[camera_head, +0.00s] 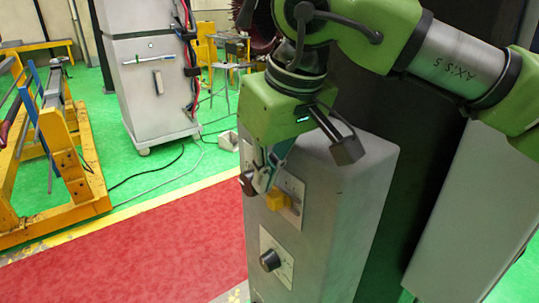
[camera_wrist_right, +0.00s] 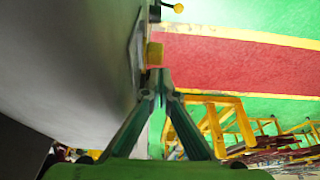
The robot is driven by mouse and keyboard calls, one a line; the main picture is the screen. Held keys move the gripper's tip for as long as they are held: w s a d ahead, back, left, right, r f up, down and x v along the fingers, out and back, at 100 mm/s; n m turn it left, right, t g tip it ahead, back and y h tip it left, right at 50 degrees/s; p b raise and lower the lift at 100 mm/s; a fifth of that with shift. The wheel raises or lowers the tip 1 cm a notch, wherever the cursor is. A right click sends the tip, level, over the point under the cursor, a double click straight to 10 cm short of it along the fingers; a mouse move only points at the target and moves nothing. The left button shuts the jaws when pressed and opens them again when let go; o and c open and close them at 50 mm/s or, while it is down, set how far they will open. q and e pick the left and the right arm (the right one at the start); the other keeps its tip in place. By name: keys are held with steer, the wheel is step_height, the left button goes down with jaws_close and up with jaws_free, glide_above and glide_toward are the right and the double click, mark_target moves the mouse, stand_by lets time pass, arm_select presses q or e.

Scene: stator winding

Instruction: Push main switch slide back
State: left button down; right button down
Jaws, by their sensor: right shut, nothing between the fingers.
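The main switch slide looks like a yellow block (camera_head: 278,200) on a light plate on the front of a grey cabinet (camera_head: 345,200). In the right wrist view the yellow block (camera_wrist_right: 155,54) stands out from the cabinet face, just ahead of the fingertips. My right gripper (camera_head: 250,186) is shut and empty, close beside the yellow block at its upper left. In the right wrist view its fingertips (camera_wrist_right: 160,78) meet in a point below the block; whether they touch it I cannot tell. My left gripper is not in view.
A black knob (camera_head: 270,260) sits on a lower plate of the same cabinet. A tall grey cabinet (camera_head: 150,85) and yellow frames (camera_head: 65,150) stand further back. The red floor strip (camera_head: 150,245) in front of the cabinet is clear.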

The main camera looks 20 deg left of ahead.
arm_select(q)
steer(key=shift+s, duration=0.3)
arm_select(e)
steer(key=shift+a+f, duration=0.1)
steer(key=shift+f, duration=0.25)
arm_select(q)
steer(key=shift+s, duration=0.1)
arm_select(e)
steer(key=shift+s+d, duration=0.3)
steer(key=shift+d, duration=0.1)
steer(key=shift+s+d+b, duration=0.35)
steer(key=shift+d, duration=0.1)
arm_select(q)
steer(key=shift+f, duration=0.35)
arm_select(e)
steer(key=shift+a, duration=0.1)
